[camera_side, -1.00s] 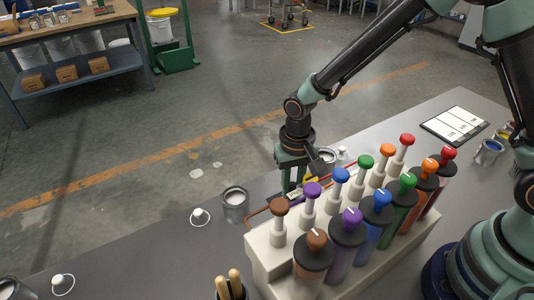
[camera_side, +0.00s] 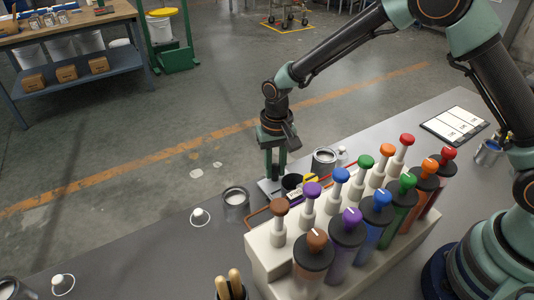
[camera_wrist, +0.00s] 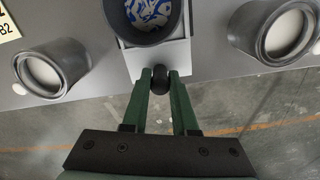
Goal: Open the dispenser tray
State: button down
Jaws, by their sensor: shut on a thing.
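The dispenser (camera_side: 262,262) is a pale block with rows of coloured knobs and canisters. Its light tray (camera_side: 267,187) sticks out from the far side, and it shows as a pale slab in the wrist view (camera_wrist: 150,60). A dark cup (camera_side: 292,184) stands on the tray; in the wrist view the cup (camera_wrist: 125,38) has a blue and white pattern inside. My gripper (camera_wrist: 160,76) is shut on the tray's round black knob (camera_wrist: 159,86), one green finger on each side. In the side view my gripper (camera_side: 276,175) hides the knob.
Grey cans with white contents stand on both sides of the tray, one left (camera_side: 236,199) and one right (camera_side: 324,162). A small white-capped piece (camera_side: 200,217) lies farther left. A clipboard (camera_side: 455,125) lies at the right. The bench edge is close beyond the tray.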

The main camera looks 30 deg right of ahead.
jog(key=c, duration=0.7)
grip_release()
notch_tip(320, 180, up, 12)
jog(key=shift+r, duration=0.1)
